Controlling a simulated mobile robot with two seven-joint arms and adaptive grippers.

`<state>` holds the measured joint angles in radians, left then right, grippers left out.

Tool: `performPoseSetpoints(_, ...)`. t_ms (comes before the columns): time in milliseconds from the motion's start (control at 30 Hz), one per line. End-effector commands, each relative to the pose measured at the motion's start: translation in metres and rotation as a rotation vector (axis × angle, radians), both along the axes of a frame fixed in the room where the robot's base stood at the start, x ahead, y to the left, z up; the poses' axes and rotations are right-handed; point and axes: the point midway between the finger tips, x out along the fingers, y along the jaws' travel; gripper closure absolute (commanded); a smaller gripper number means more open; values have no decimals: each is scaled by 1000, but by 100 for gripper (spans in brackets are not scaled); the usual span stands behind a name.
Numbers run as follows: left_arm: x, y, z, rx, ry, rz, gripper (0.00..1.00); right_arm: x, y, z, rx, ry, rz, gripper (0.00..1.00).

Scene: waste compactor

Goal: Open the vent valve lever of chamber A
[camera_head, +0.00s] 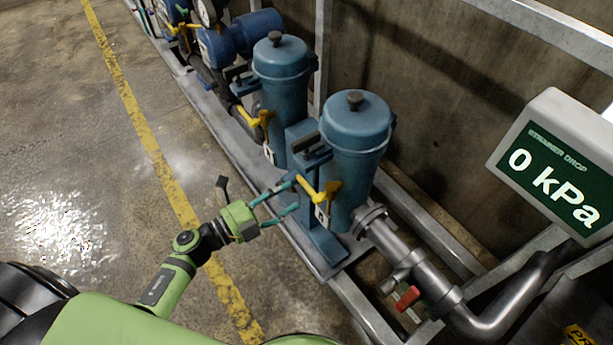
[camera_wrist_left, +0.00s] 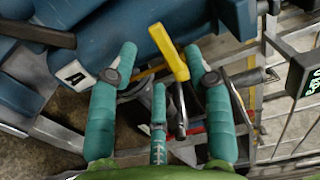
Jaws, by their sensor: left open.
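The blue vessel of chamber A (camera_head: 352,150) stands nearest in the head view. Its yellow lever (camera_head: 309,190) sticks out on the vessel's left side, above a small white tag (camera_head: 321,216). In the left wrist view the tag reads "A" (camera_wrist_left: 73,75) and the yellow lever (camera_wrist_left: 169,52) slants up between the finger tips. My left gripper (camera_head: 293,197) is open, its teal fingers pointing at the lever from the left. In the left wrist view my left gripper (camera_wrist_left: 160,58) has the lever nearer its right finger; whether they touch I cannot tell. My right gripper is not in view.
A second blue vessel (camera_head: 283,85) with a yellow lever (camera_head: 256,116) stands behind. A display (camera_head: 555,170) reads 0 kPa. A red-handled valve (camera_head: 407,297) sits on the lower pipe. Open floor (camera_head: 80,150) lies left of the grey frame.

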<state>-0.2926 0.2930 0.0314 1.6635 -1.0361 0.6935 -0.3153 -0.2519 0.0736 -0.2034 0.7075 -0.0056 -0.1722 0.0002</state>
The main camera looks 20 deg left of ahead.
Motion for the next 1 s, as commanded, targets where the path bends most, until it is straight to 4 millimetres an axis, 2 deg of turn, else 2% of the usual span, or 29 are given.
performPoseSetpoints(200,28,-21,2,-6,1,3,50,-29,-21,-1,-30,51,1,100)
performPoseSetpoints(300,39,-29,1,-7,2,4,50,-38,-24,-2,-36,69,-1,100)
performPoseSetpoints(500,49,-38,0,-7,4,4,50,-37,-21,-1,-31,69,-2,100)
performPoseSetpoints(733,50,-38,0,-6,5,4,50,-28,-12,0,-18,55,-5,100)
performPoseSetpoints(767,50,-38,0,-6,5,4,54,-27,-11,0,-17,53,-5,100)
performPoseSetpoints(800,50,-38,0,-6,5,4,70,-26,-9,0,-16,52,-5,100)
performPoseSetpoints(867,49,-38,0,-6,5,4,94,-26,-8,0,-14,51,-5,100)
performPoseSetpoints(900,50,-38,0,-6,5,4,100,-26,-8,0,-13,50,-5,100)
performPoseSetpoints(1000,50,-38,0,-6,5,4,100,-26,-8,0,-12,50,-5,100)
